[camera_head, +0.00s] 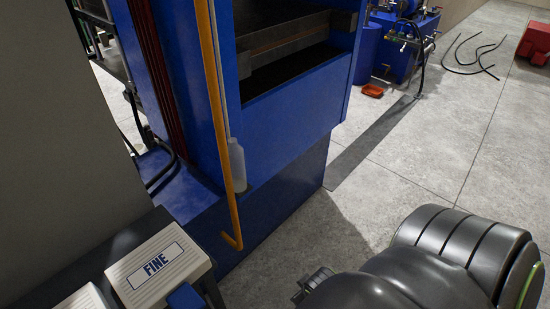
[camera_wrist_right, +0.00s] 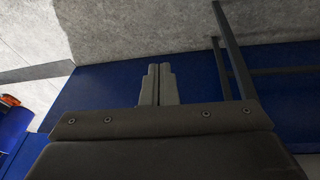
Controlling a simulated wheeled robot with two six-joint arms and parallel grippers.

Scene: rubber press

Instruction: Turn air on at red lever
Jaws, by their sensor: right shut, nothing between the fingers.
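I cannot make out a red lever for certain in either view. Small valves and fittings, some with reddish parts, show on the blue hydraulic unit (camera_head: 402,50) at the top right of the head view, too small to identify. My right gripper (camera_wrist_right: 158,70) is shut and empty in the right wrist view, its two fingers together in front of a blue surface (camera_wrist_right: 95,90). In the head view my black right arm fills the lower right, beside the blue press (camera_head: 295,95). My left gripper is not in view.
A yellow bent bar (camera_head: 218,110) runs down the press front beside a white bottle (camera_head: 237,165). A box marked FINE (camera_head: 150,278) stands lower left. An orange tray (camera_head: 373,91) and black hoses (camera_head: 470,65) lie on the floor.

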